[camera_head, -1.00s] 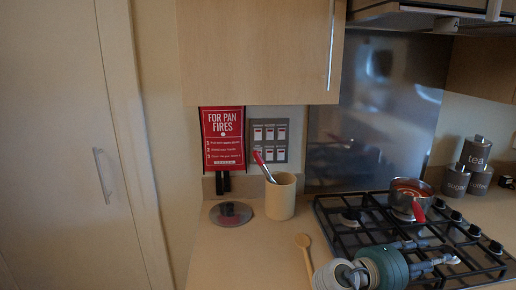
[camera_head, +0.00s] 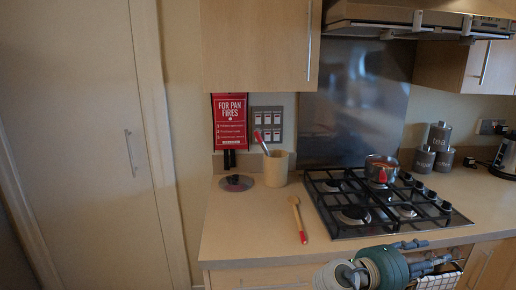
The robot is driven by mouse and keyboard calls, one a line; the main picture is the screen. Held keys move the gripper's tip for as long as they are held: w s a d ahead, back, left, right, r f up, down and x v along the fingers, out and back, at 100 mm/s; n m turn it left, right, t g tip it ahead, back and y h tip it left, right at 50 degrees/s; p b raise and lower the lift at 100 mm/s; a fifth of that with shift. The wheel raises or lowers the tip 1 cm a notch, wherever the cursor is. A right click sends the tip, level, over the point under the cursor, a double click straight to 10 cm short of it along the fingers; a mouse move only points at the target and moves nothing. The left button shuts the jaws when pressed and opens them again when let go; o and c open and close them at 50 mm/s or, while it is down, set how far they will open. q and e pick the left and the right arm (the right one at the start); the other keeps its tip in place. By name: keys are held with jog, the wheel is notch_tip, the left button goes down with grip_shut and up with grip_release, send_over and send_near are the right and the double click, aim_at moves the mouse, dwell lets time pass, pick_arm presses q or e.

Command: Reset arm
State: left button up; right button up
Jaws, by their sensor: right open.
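My right gripper (camera_head: 432,254) shows at the bottom right, in front of the counter's front edge and below the hob. Its fingers point right, and it is open with nothing seen between the fingers. My right arm's green and grey links fill the bottom of the view beside it. My left gripper is out of view.
The hob (camera_head: 330,205) carries a pot (camera_head: 381,168) with red contents. A wooden spoon (camera_head: 298,218) lies on the counter (camera_head: 245,228). A utensil holder (camera_head: 275,169) and a round lid (camera_head: 237,183) stand behind it. Canisters (camera_head: 438,137) and a kettle (camera_head: 505,156) are at the right.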

jog(key=w+a+f+n+t+y, duration=0.1)
jog(key=a+f+n+y, duration=0.15)
jog(key=f, duration=0.95)
jog(key=w+a+f+n+t+y, duration=0.1)
jog(key=w+f+n+y, duration=0.15)
jog(key=f, duration=0.95)
jog(key=s+a+f+g+y, duration=0.1)
jog(key=s+a+f+y, duration=0.15)
jog(key=f, duration=0.55)
jog(key=s+a+f+y, duration=0.1)
jog(key=s+f, duration=0.3)
jog(key=f, duration=0.3)
jog(key=s+a+f+g+y, duration=0.1)
jog(key=s+f, duration=0.3)
jog(key=f, duration=0.4)
jog(key=s+a+f+m+g+y, duration=0.1)
jog(key=s+a+f+y, duration=0.15)
jog(key=s+f, duration=0.65)
jog(key=s+a+f+m+g+y, duration=0.1)
jog(key=s+a+f+y, duration=0.15)
jog(key=s+f, duration=0.65)
jog(key=s+a+f+m+g, duration=0.1)
jog(key=s+f+m, duration=0.1)
jog(key=s, duration=0.9)
jog(key=s+a+f+m+g+y, duration=0.1)
jog(key=s+a+f+m, duration=0.1)
jog(key=s, duration=1)
jog(key=shift+s+f+m, duration=0.2)
jog(key=shift+f+m, duration=0.35)
jog(key=shift+m, duration=0.15)
